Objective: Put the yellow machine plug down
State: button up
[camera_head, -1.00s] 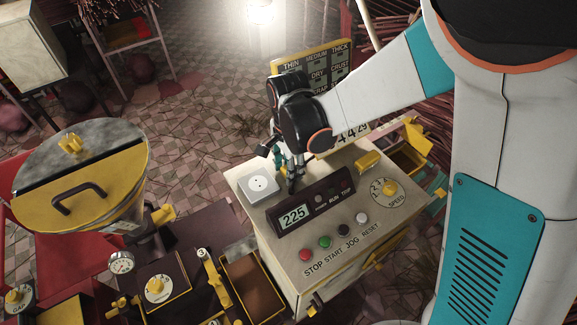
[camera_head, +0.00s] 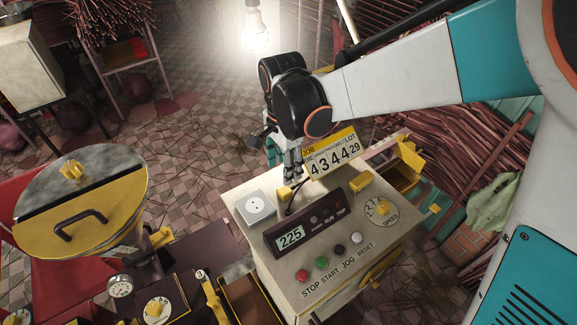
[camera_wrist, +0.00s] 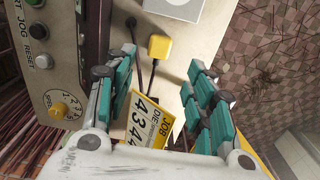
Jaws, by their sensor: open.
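The yellow machine plug (camera_wrist: 160,47) sits on the pale top of the control cabinet, with a dark cord beside it in the wrist view. In the head view only a small yellow bit of the plug (camera_head: 285,193) shows below the fingertips. My gripper (camera_head: 292,172) is open above the cabinet's back edge. In the wrist view its teal-padded fingers stand wide apart, with the plug in the gap beyond the tips and no finger touching it. The white socket (camera_head: 256,207) is at the left of the plug, and the plug is apart from it.
The display panel (camera_head: 305,225) reads 225 in front of the plug. A job card (camera_head: 331,155) stands close behind and right of my gripper. A yellow block (camera_head: 361,178) sits near the speed dial (camera_head: 383,210). A yellow-lidded hopper (camera_head: 85,210) stands at left.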

jog(key=shift+s+r, duration=0.15)
jog(key=shift+r, duration=1.5)
